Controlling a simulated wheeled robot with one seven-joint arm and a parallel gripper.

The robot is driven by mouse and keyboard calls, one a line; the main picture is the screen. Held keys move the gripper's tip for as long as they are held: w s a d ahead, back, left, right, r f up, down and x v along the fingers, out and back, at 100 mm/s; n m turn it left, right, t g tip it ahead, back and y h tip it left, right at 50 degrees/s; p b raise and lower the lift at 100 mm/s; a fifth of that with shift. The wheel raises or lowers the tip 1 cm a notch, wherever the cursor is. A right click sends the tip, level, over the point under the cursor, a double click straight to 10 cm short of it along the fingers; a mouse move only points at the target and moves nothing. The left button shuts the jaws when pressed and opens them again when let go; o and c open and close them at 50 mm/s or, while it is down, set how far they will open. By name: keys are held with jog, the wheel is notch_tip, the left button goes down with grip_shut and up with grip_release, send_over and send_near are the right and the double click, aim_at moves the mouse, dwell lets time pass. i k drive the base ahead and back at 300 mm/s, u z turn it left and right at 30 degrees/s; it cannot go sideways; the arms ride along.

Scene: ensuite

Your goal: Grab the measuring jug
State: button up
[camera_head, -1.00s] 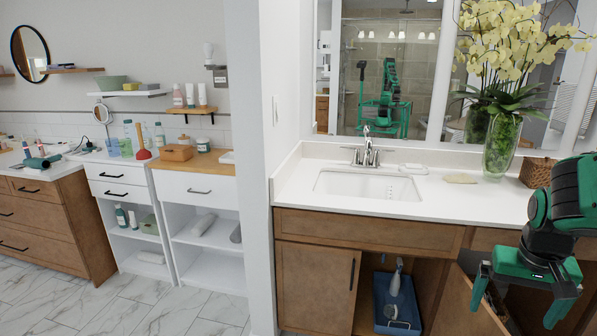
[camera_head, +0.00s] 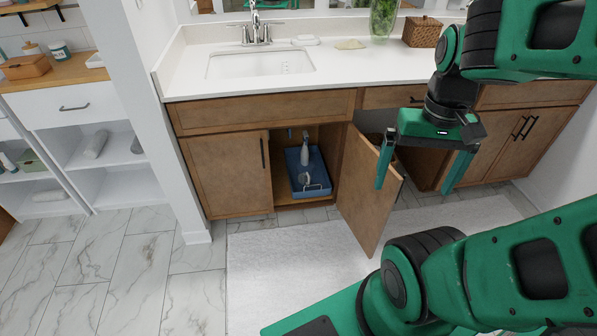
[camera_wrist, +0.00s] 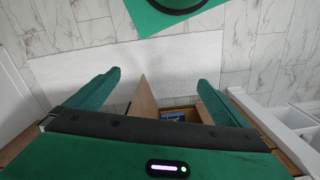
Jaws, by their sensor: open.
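A blue bin (camera_head: 320,172) stands inside the open sink cabinet. In it are a pale grey bottle (camera_head: 306,153) and a small clear-grey round item (camera_head: 304,182), which may be the measuring jug; it is too small to be sure. My gripper (camera_head: 415,187) is open and empty, fingers pointing down, to the right of the bin and beyond the open cabinet door. In the wrist view my gripper (camera_wrist: 160,80) has its fingers spread, with the door edge between them and a bit of the blue bin (camera_wrist: 173,115) low in the picture.
The open cabinet door (camera_head: 368,190) juts out between the bin and my gripper. The counter (camera_head: 330,72) with its sink (camera_head: 260,63) lies above. A white mat (camera_head: 285,265) covers the floor in front. A wall edge (camera_head: 165,150) stands left of the cabinet.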

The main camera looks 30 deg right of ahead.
aim_at(305, 169)
jog(key=k, duration=0.4)
jog(key=z, duration=0.35)
jog(key=i, duration=1.55)
jog(key=u, duration=0.7)
